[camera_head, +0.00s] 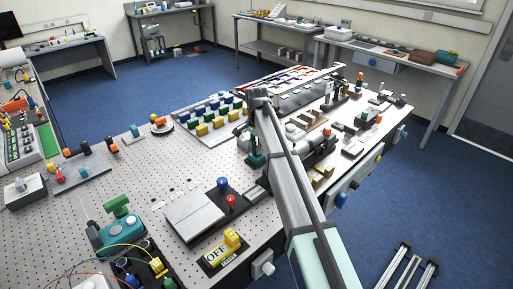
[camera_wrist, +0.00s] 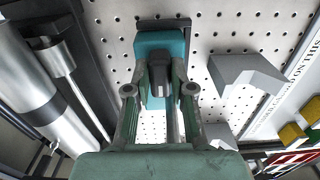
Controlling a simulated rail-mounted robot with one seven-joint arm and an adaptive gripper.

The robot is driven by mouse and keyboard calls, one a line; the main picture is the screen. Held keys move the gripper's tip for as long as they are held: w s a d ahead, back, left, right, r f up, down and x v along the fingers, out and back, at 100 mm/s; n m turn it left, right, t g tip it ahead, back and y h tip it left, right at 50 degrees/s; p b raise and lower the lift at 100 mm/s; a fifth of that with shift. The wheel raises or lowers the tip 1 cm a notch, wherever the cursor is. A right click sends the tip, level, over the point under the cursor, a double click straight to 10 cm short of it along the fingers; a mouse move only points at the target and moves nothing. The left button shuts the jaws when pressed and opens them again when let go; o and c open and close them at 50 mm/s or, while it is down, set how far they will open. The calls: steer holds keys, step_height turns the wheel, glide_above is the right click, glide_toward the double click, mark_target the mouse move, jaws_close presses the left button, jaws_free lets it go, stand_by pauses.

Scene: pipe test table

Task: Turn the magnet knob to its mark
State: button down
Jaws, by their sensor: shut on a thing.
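In the wrist view a teal block (camera_wrist: 160,42) with a dark knob (camera_wrist: 150,64) on it stands on the perforated table top. I take this to be the magnet knob. My gripper (camera_wrist: 159,84) has its two fingers on either side of the knob and is closed on it. The fingers hide parts of the knob's sides. I cannot make out a mark. In the head view the teal block (camera_head: 252,159) shows beside my arm near the middle of the table; my fingers are not clear there.
A large silvery cylinder (camera_wrist: 38,85) lies close on the left in the wrist view. A grey angled block (camera_wrist: 245,72) is on the right. In the head view, rows of coloured blocks (camera_head: 212,117) stand behind, and a yellow OFF switch (camera_head: 222,250) is at the front.

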steer(key=c, duration=1)
jaws_free()
steer(key=shift+r, duration=0.1)
step_height(320, 180, up, 12)
